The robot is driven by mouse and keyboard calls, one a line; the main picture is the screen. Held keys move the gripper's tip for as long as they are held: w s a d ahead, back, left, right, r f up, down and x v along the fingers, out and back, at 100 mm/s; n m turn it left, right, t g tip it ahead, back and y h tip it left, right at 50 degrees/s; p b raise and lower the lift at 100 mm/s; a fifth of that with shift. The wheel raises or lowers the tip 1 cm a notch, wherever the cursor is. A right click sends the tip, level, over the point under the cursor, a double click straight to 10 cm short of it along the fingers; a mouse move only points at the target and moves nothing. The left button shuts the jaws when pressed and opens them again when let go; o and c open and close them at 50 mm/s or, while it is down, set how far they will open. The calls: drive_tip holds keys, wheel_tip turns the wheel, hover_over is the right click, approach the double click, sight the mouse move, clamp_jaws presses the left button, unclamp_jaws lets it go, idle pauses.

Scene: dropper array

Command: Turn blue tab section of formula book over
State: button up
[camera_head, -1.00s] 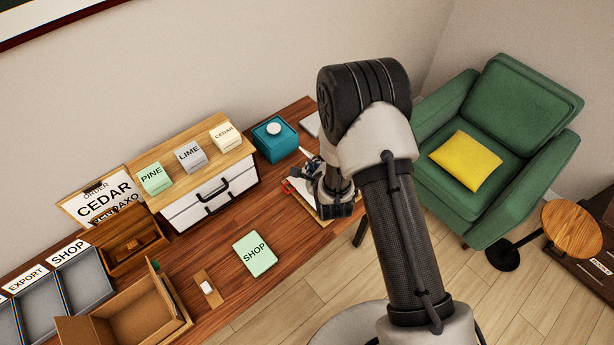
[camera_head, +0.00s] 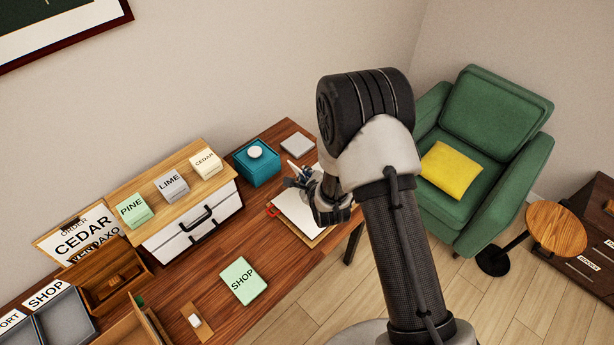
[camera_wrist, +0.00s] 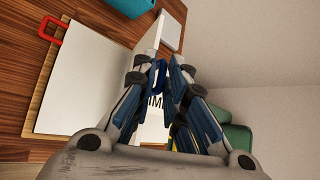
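The formula book lies open on the desk, and its flat white page (camera_wrist: 85,80) with a red tab (camera_wrist: 48,42) fills the left of the wrist view. The page also shows in the head view (camera_head: 296,212). A white section (camera_wrist: 153,50) with part of some black lettering stands raised from the book in the middle of the wrist view. My gripper (camera_wrist: 164,72) is at this raised section, its fingers close together, seemingly shut on its blue tab. The fingers hide most of the tab, and my arm hides part of the book in the head view.
A teal box (camera_head: 257,162) and a grey pad (camera_head: 298,146) lie behind the book. A drawer unit (camera_head: 190,222) with labelled blocks stands to the left. A green SHOP block (camera_head: 243,281) lies in front. A green armchair (camera_head: 490,120) stands right of the desk.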

drive_tip(key=o, duration=0.3)
drive_tip(key=v, duration=1.2)
idle(0.4)
